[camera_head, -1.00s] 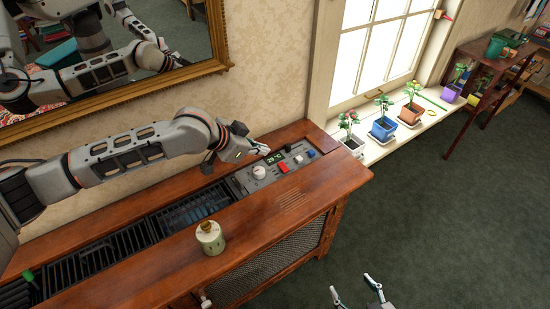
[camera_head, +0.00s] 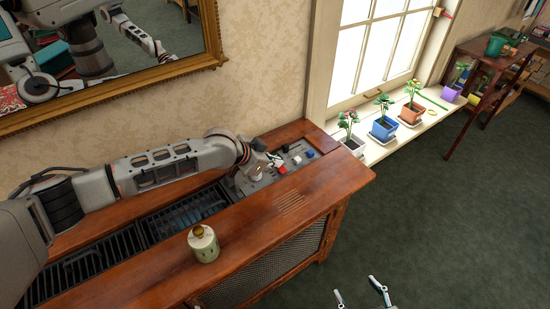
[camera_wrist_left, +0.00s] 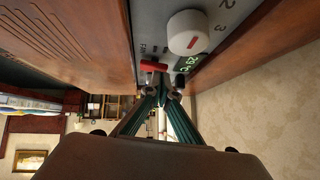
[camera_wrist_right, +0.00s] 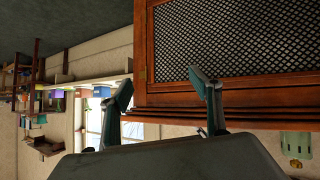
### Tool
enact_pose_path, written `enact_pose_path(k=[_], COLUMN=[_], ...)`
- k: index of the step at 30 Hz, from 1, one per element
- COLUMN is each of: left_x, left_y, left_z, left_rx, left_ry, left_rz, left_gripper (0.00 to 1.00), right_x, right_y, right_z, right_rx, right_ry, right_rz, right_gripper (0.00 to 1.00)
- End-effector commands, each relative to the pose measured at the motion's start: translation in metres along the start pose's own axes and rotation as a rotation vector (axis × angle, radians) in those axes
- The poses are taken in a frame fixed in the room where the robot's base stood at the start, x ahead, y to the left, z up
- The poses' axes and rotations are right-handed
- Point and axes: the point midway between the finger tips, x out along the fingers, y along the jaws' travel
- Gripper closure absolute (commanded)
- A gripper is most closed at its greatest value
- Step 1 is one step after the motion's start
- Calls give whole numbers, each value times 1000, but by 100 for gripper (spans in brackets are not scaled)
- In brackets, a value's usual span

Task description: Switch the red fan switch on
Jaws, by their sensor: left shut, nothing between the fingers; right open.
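The red fan switch (camera_head: 282,169) is on the grey control panel (camera_head: 297,160) set in the wooden cabinet top. In the left wrist view the red switch (camera_wrist_left: 153,66) lies just beyond my fingertips, slightly left. My left gripper (camera_head: 273,161) is shut and empty, low over the panel beside the switch. In the left wrist view its fingers (camera_wrist_left: 166,90) meet at the tips; I cannot tell whether they touch the switch. My right gripper (camera_head: 362,298) is open and empty in front of the cabinet; its spread fingers show in the right wrist view (camera_wrist_right: 163,92).
A white knob (camera_wrist_left: 188,33) and green display (camera_wrist_left: 188,63) sit beside the switch. A pale bottle (camera_head: 203,243) stands on the cabinet top (camera_head: 255,230). Potted plants (camera_head: 383,129) line the windowsill. The floor at right is clear.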

Motion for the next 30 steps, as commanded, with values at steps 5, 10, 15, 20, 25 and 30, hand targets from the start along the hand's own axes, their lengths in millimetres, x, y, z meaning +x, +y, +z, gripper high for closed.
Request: enact_pose_path(k=[5, 10, 15, 20, 25, 30], left_x=[0, 0, 5, 6, 5, 4], left_y=[0, 0, -3, -3, -1, 4], left_z=[0, 0, 4, 6, 5, 3], left_rx=[1, 1, 1, 2, 2, 2], left_ry=[1, 1, 2, 0, -1, 0], left_rz=[-1, 0, -1, 0, 0, 1], left_gripper=[100, 100, 100, 100, 100, 100], right_x=[0, -1, -4, -5, -6, -8], right_y=[0, -3, -5, -8, -7, -4], right_z=[-1, 0, 0, 7, 5, -4], right_rx=[-1, 1, 5, 6, 6, 4], right_ry=[2, 0, -4, -14, -14, -4], right_rz=[0, -4, -8, -12, -12, -8], right_gripper=[37, 37, 37, 37, 37, 37])
